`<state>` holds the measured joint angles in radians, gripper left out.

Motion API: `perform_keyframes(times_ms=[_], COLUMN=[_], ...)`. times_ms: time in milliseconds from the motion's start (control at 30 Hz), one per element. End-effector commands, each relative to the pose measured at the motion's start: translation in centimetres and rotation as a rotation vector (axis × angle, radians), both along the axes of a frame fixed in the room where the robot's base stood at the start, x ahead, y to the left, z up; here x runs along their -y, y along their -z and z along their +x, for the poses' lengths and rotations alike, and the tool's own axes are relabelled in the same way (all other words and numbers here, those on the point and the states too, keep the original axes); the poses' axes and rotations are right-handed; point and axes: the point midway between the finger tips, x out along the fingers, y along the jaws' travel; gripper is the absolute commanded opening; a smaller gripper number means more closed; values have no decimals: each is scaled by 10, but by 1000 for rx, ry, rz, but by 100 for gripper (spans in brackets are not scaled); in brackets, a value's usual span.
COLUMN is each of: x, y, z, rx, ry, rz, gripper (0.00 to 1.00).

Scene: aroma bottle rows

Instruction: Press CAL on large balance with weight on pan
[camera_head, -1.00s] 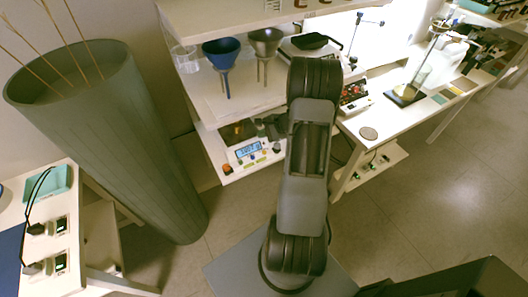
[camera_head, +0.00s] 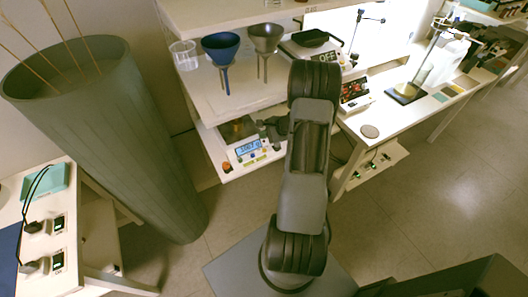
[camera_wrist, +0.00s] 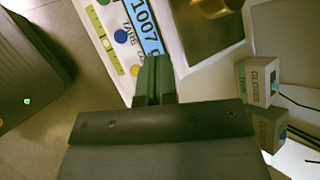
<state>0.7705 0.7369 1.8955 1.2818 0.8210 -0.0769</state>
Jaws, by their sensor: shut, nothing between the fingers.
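The large balance (camera_head: 249,146) sits on the lower shelf, its lit blue display facing out. In the wrist view the display (camera_wrist: 143,25) reads digits starting 1007, partly cut off. A blue button (camera_wrist: 121,37) lies by the TARE label. An orange button (camera_wrist: 135,71) lies beside my fingertips, with a label starting with C partly hidden by them. A brass weight (camera_wrist: 215,8) stands on the dark square pan (camera_wrist: 203,36). My gripper (camera_wrist: 155,62) is shut and empty, over the front panel by the display's edge; whether it touches is unclear.
The upper shelf holds a blue funnel (camera_head: 221,45), a grey funnel (camera_head: 264,38) and a beaker (camera_head: 184,55). A tall grey-green planter (camera_head: 110,130) stands at left.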

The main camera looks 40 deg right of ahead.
Motion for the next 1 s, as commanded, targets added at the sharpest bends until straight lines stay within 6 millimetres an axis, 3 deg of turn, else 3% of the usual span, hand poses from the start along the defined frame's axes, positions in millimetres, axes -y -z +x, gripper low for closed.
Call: perform_keyframes(times_ms=[433,1000], x=[0,0], y=[59,63], z=[0,0], rx=[0,0], ry=[1,1], rz=[1,1], gripper=[0,0])
